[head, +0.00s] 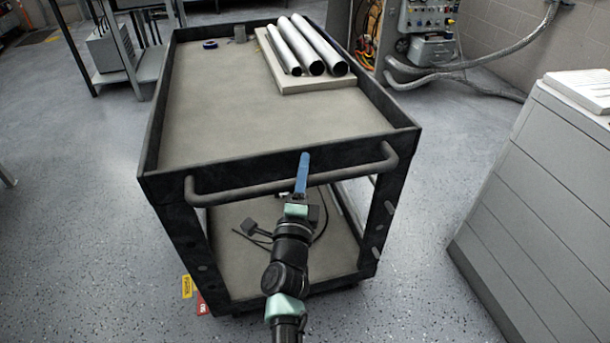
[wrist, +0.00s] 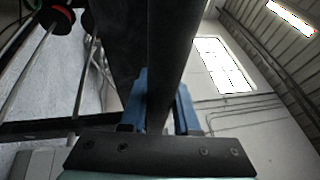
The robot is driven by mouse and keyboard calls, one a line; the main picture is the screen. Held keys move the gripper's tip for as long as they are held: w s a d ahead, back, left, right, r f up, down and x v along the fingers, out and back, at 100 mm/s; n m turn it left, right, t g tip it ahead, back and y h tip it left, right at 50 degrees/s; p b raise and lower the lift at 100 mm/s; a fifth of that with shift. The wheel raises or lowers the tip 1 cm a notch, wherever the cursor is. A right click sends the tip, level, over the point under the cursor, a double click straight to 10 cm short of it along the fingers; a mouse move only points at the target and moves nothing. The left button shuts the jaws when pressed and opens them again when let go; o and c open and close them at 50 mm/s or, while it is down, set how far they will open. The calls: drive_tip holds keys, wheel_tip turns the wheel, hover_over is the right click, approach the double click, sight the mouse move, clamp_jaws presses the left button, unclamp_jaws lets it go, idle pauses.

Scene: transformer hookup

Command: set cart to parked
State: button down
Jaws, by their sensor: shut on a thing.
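The cart (head: 215,115) is a black-framed utility cart with a grey top. It stands in the middle of the head view with its push handle (head: 235,192) facing me. My gripper (head: 303,172) reaches up to this handle, and its blue fingers are at the bar right of the bar's middle. In the wrist view the two blue fingers (wrist: 160,102) sit on either side of the dark handle bar (wrist: 170,60), shut on it. The cart's wheels are mostly hidden under the lower shelf. No parking mark is clearly visible.
Three metal pipes (head: 307,45) lie on a board on the cart top. A grey cabinet (head: 530,200) stands close at right. A machine with hoses (head: 425,40) is behind, and a rack (head: 120,60) is at back left. Yellow (head: 187,286) and red floor tags lie by the cart's front left. Floor at left is clear.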

drive_tip(key=shift+w, duration=0.1)
idle(0.3)
drive_tip(key=c, duration=0.7)
unclamp_jaws()
drive_tip(key=shift+o, duration=0.2)
drive_tip(key=p+v, duration=0.2)
drive_tip(key=v, duration=1.1)
drive_tip(key=shift+p, duration=0.35)
